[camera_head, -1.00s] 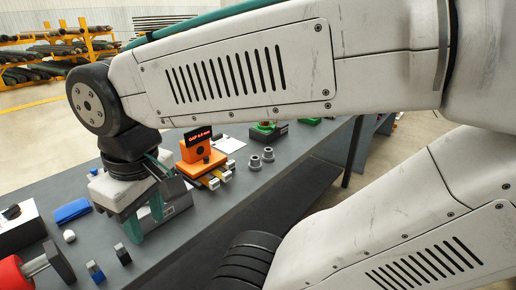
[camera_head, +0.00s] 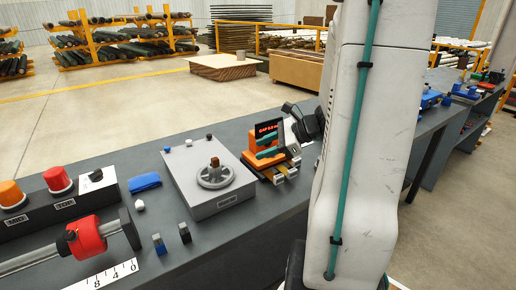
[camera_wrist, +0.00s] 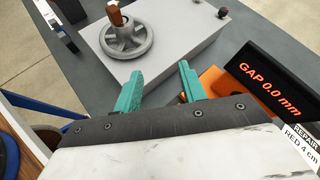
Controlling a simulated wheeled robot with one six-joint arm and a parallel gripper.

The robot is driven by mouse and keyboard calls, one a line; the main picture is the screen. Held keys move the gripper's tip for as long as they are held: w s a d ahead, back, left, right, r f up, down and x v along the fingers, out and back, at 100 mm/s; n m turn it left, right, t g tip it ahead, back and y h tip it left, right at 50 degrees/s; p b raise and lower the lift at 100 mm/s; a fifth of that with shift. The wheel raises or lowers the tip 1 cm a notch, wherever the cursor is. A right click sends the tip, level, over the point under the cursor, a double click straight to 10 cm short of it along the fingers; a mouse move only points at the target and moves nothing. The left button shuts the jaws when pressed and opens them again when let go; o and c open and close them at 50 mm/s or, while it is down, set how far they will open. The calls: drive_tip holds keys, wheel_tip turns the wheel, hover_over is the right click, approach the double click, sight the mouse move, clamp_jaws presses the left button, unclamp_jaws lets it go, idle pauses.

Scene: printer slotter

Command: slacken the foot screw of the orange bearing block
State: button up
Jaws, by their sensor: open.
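The orange bearing block (camera_head: 254,158) stands on the bench just right of the grey handwheel box in the head view. A black display on it reads "GAP 0.0 mm" in the wrist view (camera_wrist: 268,82). The block's orange body (camera_wrist: 212,82) shows there only in part, behind my right finger. I cannot make out the foot screw in either view.
The grey box (camera_head: 205,196) with its handwheel (camera_head: 215,176) and brown knob stands left of the block. A blue item (camera_head: 145,182), small blocks, a red roller (camera_head: 86,236) and a button box lie farther left. More fixtures (camera_head: 432,98) stand right along the bench.

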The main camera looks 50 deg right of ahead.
sight(278, 158)
drive_tip(key=s+d+f+m+t+h, duration=0.2)
drive_tip(key=d+m, duration=0.2)
drive_tip(key=d, duration=0.2)
drive_tip(key=s+d+f+m+t+h, duration=0.1)
drive_tip(key=s+d+f+m+h, duration=0.15)
drive_tip(key=d, duration=0.35)
drive_tip(key=shift+m+y, duration=0.25)
drive_tip(key=shift+m, duration=0.2)
drive_tip(key=x, duration=0.8)
drive_tip(key=shift+w+d, duration=0.15)
drive_tip(key=shift+w, duration=0.15)
clamp_jaws()
